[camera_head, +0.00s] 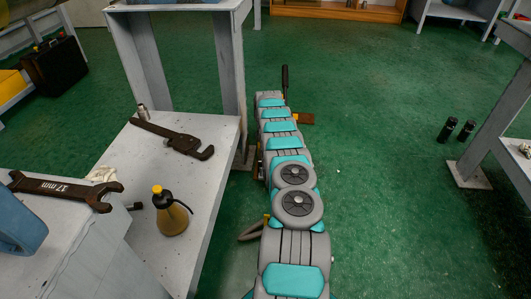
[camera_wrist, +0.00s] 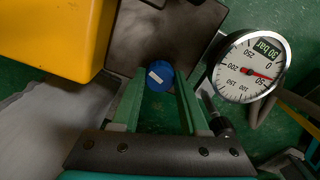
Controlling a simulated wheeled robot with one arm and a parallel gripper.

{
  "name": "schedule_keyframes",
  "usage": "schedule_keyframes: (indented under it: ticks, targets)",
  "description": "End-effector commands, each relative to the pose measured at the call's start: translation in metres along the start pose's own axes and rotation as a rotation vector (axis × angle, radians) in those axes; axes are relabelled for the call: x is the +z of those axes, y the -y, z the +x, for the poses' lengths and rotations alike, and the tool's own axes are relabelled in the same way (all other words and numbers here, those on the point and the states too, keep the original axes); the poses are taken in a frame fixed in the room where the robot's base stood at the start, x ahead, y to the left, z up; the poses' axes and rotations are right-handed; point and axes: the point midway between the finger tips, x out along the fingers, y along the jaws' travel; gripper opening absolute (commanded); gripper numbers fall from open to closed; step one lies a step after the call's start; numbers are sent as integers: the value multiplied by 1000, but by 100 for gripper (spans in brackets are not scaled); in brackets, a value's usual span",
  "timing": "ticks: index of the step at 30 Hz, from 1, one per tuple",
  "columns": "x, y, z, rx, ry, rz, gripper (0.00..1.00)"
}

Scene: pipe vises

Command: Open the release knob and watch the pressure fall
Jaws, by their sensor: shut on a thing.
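In the wrist view, my gripper (camera_wrist: 158,84) has green fingers, one on each side of a round blue knob (camera_wrist: 159,76) with a small white label. The gripper is shut on this knob. Just right of the fingers is a round white pressure gauge (camera_wrist: 247,70), seen turned. Its red needle points between 0 and 50, and a green window reads 30 bar. In the head view my arm stretches forward over the floor, and the knob, gauge and fingers cannot be made out there.
A yellow body (camera_wrist: 50,35) is close left of the fingers. In the head view, a grey bench (camera_head: 165,185) stands left of my arm, bearing an adjustable wrench (camera_head: 175,138) and a yellow-topped oil can (camera_head: 172,215). Green floor between is open.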

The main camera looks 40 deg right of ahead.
Motion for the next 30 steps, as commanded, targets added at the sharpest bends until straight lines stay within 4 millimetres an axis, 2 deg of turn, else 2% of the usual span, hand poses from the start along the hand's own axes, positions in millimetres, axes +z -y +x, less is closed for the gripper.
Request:
schedule_keyframes:
  ticks: [12, 28, 29, 30]
  targets:
    - [-1, -1, 0, 2, 0, -177, 0]
    - [-1, -1, 0, 1, -1, -198, 0]
    - [-1, -1, 0, 1, -1, -198, 46]
    - [-1, -1, 0, 1, -1, -198, 50]
